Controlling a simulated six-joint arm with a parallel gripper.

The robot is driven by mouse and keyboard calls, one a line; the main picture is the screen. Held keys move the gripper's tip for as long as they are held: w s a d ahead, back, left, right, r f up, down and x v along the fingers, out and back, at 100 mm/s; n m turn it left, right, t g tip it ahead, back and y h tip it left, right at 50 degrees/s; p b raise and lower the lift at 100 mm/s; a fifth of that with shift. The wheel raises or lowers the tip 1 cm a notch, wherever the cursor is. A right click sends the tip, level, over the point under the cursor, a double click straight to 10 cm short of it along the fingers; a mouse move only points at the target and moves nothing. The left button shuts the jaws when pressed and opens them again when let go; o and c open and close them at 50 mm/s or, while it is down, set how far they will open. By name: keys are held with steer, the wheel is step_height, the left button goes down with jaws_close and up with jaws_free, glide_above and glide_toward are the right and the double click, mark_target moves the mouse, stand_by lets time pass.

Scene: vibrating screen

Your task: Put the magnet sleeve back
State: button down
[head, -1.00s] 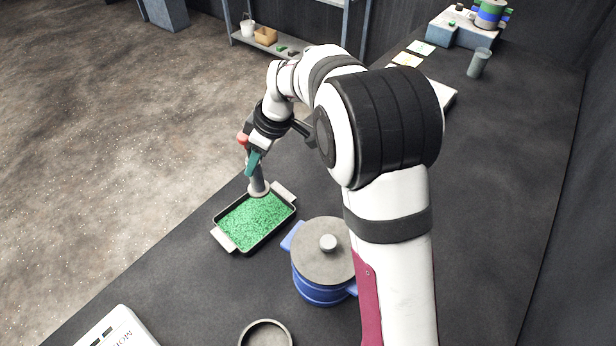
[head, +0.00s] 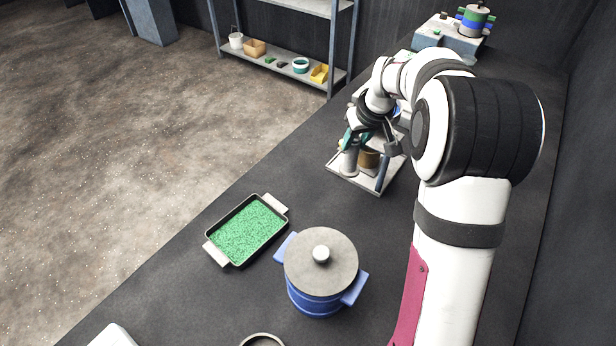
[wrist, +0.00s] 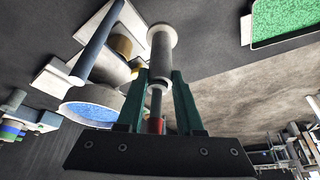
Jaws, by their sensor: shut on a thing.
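My gripper (head: 355,138) has teal fingers and is shut on the magnet sleeve, a grey cylinder (head: 348,163) with a flared end. In the wrist view the sleeve (wrist: 162,45) sits between the fingers, with a thin stem and a red part (wrist: 156,125) nearer the palm. In the head view the sleeve hangs beside or over the left part of a pale base plate (head: 378,188) with a grey post and a brass-coloured cylinder (head: 369,159). I cannot tell whether the sleeve touches that plate. My arm partly hides this stand.
A black tray of green granules (head: 247,229) and a lidded blue pot (head: 320,265) stand in front. The wrist view shows a blue round surface (wrist: 90,108) beside the stand. A shelf (head: 285,62) stands behind the table. Dark tabletop between tray and stand is clear.

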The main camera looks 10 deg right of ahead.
steer(key=w+a+f, duration=0.5)
steer(key=a+f, duration=0.4)
steer(key=f, duration=0.1)
steer(key=shift+w+a+f, duration=0.25)
steer(key=shift+f, duration=0.2)
steer(key=c, duration=0.5)
jaws_free()
steer(key=shift+c, duration=0.2)
